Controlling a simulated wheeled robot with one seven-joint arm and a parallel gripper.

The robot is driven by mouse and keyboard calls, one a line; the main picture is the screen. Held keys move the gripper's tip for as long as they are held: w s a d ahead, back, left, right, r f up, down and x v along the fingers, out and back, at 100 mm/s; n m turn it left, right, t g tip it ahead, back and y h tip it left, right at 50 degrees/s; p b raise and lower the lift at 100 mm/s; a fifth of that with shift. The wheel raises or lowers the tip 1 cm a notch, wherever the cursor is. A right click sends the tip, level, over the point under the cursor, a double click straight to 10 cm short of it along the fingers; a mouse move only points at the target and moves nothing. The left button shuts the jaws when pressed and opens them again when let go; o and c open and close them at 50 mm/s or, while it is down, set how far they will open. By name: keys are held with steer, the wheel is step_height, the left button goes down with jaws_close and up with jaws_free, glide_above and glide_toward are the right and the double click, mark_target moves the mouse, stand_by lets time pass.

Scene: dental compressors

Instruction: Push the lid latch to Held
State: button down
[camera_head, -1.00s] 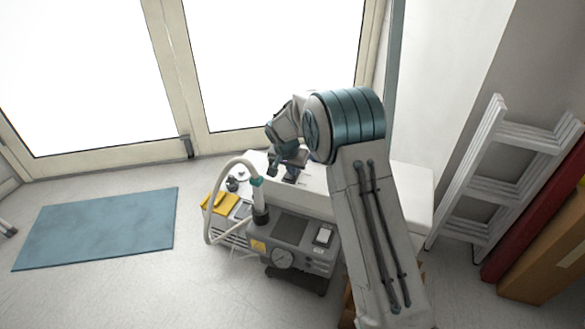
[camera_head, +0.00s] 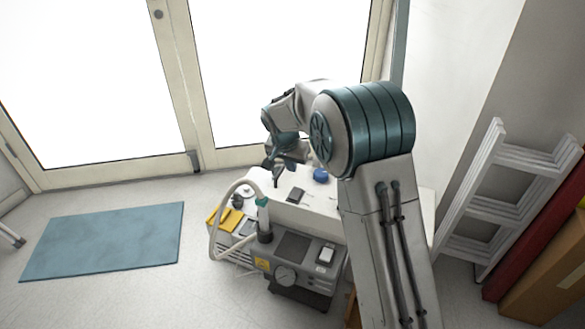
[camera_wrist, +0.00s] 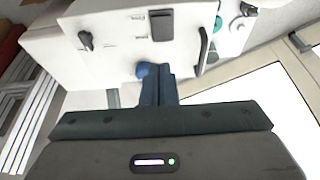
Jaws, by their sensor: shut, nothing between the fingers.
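A white cabinet (camera_head: 318,204) stands behind the grey compressor unit. On its top are a dark grey rectangular piece (camera_head: 296,195), also in the wrist view (camera_wrist: 161,25), and a round blue knob (camera_head: 321,175). The wrist view also shows a black bar handle (camera_wrist: 205,50) and a small black turn-piece (camera_wrist: 87,40) on the white cabinet. I cannot tell which of these is the lid latch. My gripper (camera_head: 276,177) is above the cabinet's back left part, shut and empty. In the wrist view its fingertips (camera_wrist: 158,72) partly cover the blue knob (camera_wrist: 142,70); contact cannot be told.
The grey compressor unit (camera_head: 295,252) carries a gauge and a pale hose (camera_head: 222,215) arching on its left. A yellow item (camera_head: 226,217) lies beside the hose. A ladder (camera_head: 495,195) and boxes stand at the right. A blue mat (camera_head: 105,240) lies on open floor at the left.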

stand_by(0.3)
steer(key=b, duration=0.2)
steer(key=w+b, duration=0.1)
steer(key=b, duration=0.1)
steer(key=shift+w+d+r, duration=0.1)
steer(key=shift+w+r, duration=0.1)
steer(key=shift+w, duration=0.05)
steer(key=b, duration=0.4)
glide_toward(298, 190)
steer(key=x, duration=0.5)
steer(key=shift+w, duration=0.1)
steer(key=shift+x, duration=0.75)
